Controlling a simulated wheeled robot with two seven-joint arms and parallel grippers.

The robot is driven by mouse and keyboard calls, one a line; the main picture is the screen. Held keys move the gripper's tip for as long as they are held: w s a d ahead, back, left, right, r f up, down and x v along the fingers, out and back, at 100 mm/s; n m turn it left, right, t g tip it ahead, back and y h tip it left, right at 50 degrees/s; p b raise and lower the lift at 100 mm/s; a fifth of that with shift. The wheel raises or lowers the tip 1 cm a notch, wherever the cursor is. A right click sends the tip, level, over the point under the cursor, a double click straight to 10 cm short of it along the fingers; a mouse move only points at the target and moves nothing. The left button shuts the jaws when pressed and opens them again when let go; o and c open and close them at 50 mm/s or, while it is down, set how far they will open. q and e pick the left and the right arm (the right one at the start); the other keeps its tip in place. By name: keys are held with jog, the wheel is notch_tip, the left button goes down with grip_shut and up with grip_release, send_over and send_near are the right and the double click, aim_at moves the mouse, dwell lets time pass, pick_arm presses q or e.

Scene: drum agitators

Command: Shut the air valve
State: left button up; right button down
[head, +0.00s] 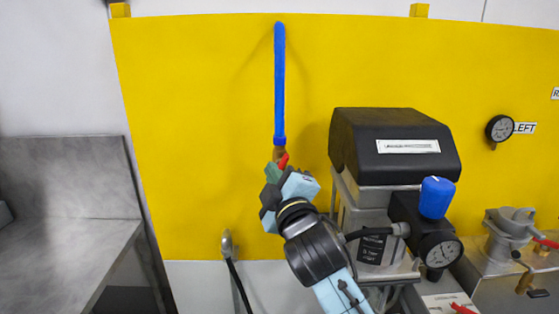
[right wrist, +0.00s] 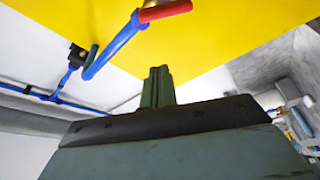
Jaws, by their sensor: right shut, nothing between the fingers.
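The air valve (head: 279,153) is a small brass fitting at the bottom end of a vertical blue pipe (head: 280,85) in front of the yellow panel. Its red handle (head: 283,160) shows just below the brass, partly hidden by my gripper. In the right wrist view the red handle (right wrist: 166,10) sticks out at the top, beyond the pipe's end. My right gripper (head: 272,170) is just below the valve, its green fingers (right wrist: 158,87) shut and empty. In the wrist view the fingers look apart from the handle; contact is unclear. My left gripper is not in view.
A black-topped machine (head: 395,145) with a blue knob (head: 436,197) and a gauge (head: 440,250) stands close right of my right arm. Another gauge (head: 499,128) is on the yellow panel (head: 190,130). A grey metal bench (head: 60,235) is at left. The panel left of the pipe is clear.

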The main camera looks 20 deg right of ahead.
aim_at(280, 162)
jog(key=w+r+p, duration=0.1)
jog(key=w, duration=0.7)
jog(key=d, duration=0.1)
jog(key=s+d+f+p, duration=0.1)
jog(key=d, duration=0.1)
jog(key=shift+s+d+f, duration=0.15)
jog(key=shift+s+f, duration=0.15)
jog(key=shift+w+f, duration=0.1)
jog(key=shift+d, duration=0.1)
